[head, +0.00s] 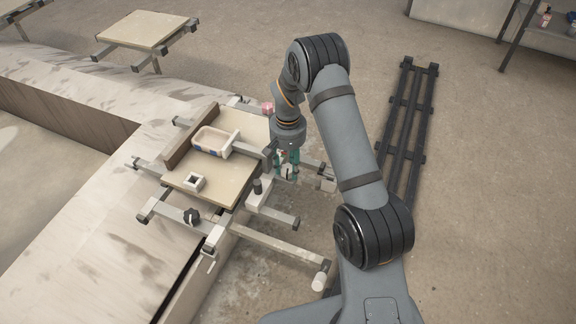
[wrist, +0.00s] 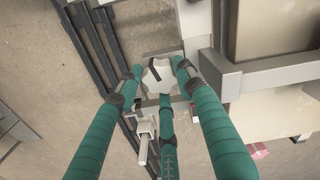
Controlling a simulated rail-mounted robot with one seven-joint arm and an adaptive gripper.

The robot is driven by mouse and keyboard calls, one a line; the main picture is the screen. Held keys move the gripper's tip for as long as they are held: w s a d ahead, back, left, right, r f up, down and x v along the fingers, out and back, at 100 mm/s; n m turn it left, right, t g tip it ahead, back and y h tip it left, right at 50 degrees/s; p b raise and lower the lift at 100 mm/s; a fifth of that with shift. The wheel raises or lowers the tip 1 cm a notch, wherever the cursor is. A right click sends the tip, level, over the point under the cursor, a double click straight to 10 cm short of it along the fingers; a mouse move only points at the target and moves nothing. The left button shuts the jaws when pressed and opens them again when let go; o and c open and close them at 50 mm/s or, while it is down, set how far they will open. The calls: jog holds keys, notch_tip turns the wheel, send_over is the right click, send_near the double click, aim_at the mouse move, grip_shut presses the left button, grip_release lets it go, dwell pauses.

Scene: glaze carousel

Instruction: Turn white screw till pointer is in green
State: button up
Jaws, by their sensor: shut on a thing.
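The white screw (wrist: 158,72) has a lobed, star-like head with a dark band across it, seen in the middle of the wrist view. My gripper (wrist: 160,82) has green fingers placed around the head and is shut on it. In the head view my gripper (head: 287,168) points down at the right edge of the board frame, and its fingers cover most of the screw. I cannot make out a pointer or a green zone in either view.
Black rails (head: 405,125) lie on open floor at right.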

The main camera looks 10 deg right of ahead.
aim_at(288, 167)
jog(key=shift+w+d+r, duration=0.1)
jog(key=shift+w+r, duration=0.05)
jog(key=shift+w, duration=0.25)
jog(key=o, duration=1.1)
jog(key=shift+s, duration=0.2)
notch_tip(288, 167, up, 12)
jog(key=shift+f, duration=0.1)
jog(key=shift+f, duration=0.1)
